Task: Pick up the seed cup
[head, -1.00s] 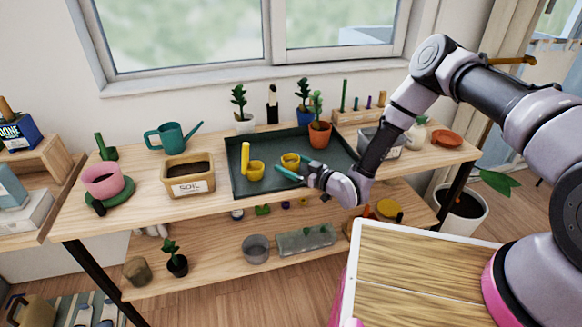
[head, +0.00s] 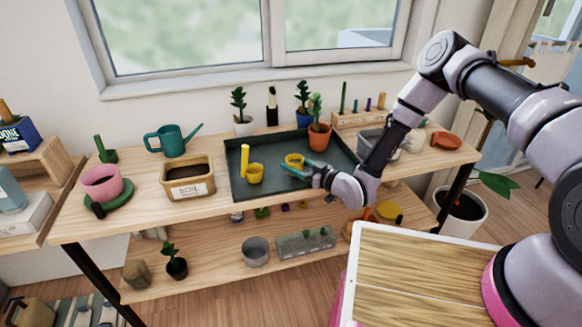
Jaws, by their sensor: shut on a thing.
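Two small yellow cups stand out at the dark green tray (head: 240,186) on the bench. The right yellow cup (head: 293,159) is at the teal fingertips of my gripper (head: 293,171), which is shut on its near side. The fingers hide part of its lower edge, and I cannot tell whether it is clear of the tray floor. The left yellow cup (head: 256,175) sits in the tray, with an upright yellow stick-like thing (head: 245,160) beside it. No label shows on either cup.
A terracotta pot with a cactus (head: 319,138) stands close behind my gripper. A soil box (head: 188,178), a teal watering can (head: 172,139) and a pink pot (head: 102,183) stand to the left. The tray's front middle is clear.

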